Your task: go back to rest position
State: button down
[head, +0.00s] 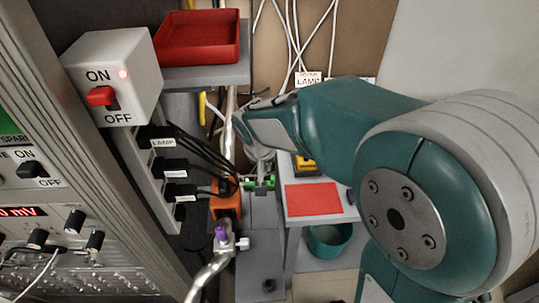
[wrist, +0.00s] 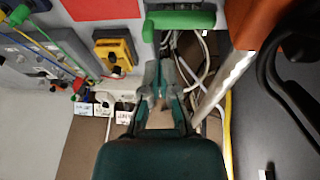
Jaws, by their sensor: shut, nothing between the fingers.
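My teal and grey arm (head: 330,115) reaches in from the right of the head view. My gripper (wrist: 162,70) points away from the wrist camera with its fingers together and nothing between them. In the head view the gripper (head: 261,168) is small and partly hidden by the arm. A green handle-like part (wrist: 180,19) lies beyond the fingertips in the wrist view, with a visible gap. It shows as a small green piece (head: 262,183) just below the gripper in the head view.
A red tray (head: 197,38) sits on a shelf. An orange block (head: 226,203), a metal pipe (head: 208,273), a red sheet (head: 311,198) and a teal bin (head: 330,241) are near the gripper.

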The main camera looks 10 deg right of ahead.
notch_tip(320, 180, up, 9)
jog(key=s+d, duration=0.1)
jog(key=s, duration=0.2)
jog(key=shift+d+f, duration=0.15)
jog(key=shift+d, duration=0.05)
jog(key=s+d+r+t, duration=0.1)
jog(key=s+d, duration=0.3)
jog(key=s, duration=0.4)
jog(key=s+d+r+t+y, duration=0.1)
jog(key=s+d, duration=0.4)
jog(key=s, duration=0.3)
jog(key=shift+s+d+n, duration=0.15)
jog(key=shift+d+n, duration=0.15)
